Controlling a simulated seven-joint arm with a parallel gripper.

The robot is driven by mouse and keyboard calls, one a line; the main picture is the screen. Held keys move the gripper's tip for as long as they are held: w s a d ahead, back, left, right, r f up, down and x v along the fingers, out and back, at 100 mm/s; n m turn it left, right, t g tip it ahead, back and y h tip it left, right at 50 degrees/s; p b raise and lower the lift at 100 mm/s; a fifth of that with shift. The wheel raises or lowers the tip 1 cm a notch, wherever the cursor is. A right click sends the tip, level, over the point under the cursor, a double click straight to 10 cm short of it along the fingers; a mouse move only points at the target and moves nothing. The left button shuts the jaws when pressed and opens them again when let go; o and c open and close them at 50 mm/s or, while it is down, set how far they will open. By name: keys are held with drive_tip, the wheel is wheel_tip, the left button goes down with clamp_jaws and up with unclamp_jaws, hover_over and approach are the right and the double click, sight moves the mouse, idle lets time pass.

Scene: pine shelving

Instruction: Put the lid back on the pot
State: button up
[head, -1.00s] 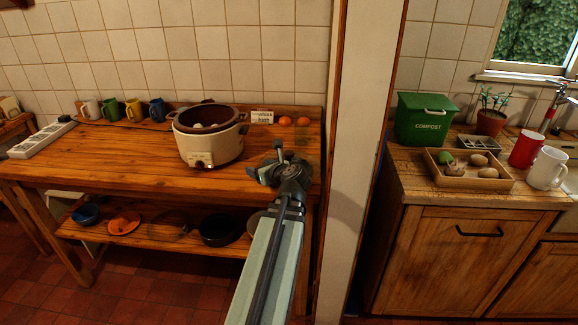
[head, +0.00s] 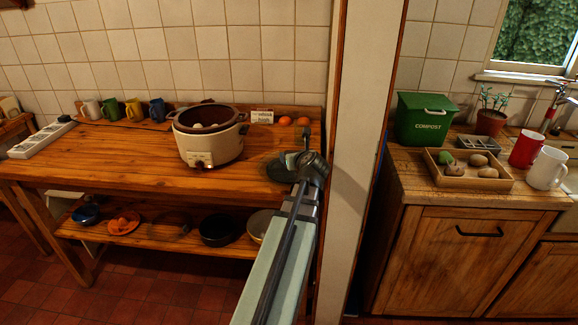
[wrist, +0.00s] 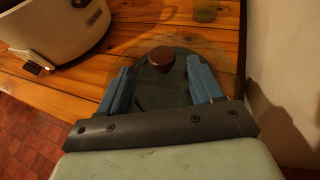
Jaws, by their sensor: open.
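The pot (head: 208,148) is a cream cooker with a brown rim and stands uncovered on the wooden table; pale round things show inside. Its side also shows at the upper left of the wrist view (wrist: 62,35). The lid, a dark see-through disc with a brown knob (wrist: 158,60), lies on the table to the right of the pot; part of it shows in the head view (head: 279,171). My gripper (wrist: 160,70) is open above the lid, with one finger on each side of the knob. I cannot tell whether the fingers touch the lid.
A white post (head: 354,150) rises close to the right of my gripper. Several mugs (head: 133,109) line the back left. The table's front left is clear.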

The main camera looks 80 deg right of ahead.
drive_tip(key=shift+x, duration=3.1)
drive_tip(key=shift+s, duration=0.15)
drive_tip(key=shift+c, duration=0.5)
clamp_jaws()
drive_tip(key=shift+r, duration=0.1)
